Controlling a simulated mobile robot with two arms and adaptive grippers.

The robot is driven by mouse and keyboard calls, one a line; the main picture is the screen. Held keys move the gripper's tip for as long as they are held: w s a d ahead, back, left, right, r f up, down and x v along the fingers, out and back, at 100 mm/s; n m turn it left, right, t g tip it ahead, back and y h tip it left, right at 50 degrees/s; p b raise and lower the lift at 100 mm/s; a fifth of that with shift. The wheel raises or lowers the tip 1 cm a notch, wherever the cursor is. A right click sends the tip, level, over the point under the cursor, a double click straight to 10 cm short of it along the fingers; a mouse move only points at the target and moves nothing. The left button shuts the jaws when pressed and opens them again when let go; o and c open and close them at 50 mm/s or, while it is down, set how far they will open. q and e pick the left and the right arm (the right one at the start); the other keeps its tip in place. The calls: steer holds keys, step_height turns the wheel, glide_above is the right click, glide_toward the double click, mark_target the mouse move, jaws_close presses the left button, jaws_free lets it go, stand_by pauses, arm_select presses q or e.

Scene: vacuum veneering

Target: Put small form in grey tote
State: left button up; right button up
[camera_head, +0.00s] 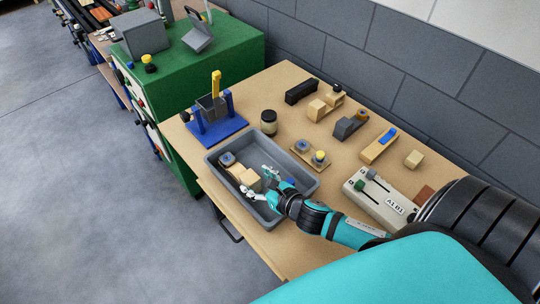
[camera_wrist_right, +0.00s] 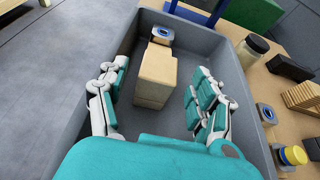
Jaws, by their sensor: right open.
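The grey tote (camera_head: 229,198) stands at the near left of the wooden table; its wall also shows in the right wrist view (camera_wrist_right: 243,82). A pale wooden block (camera_head: 249,180), which looks like the small form, is inside the tote. It fills the middle of the right wrist view (camera_wrist_right: 155,72). My right gripper (camera_head: 257,183) is down in the tote, open, with one finger on each side of the block. In the right wrist view a gap shows between the block and each finger (camera_wrist_right: 155,90). My left gripper is out of view.
A small piece with a blue ring (camera_head: 229,160) lies in the tote beyond the block. A dark-lidded jar (camera_head: 269,122), a blue stand (camera_head: 215,122), a wooden plate with knobs (camera_head: 311,155) and a control box (camera_head: 379,198) stand around the tote. Several other pieces lie behind.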

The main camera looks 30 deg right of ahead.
steer(key=v, duration=0.7)
steer(key=shift+b, duration=0.45)
steer(key=shift+s, duration=0.1)
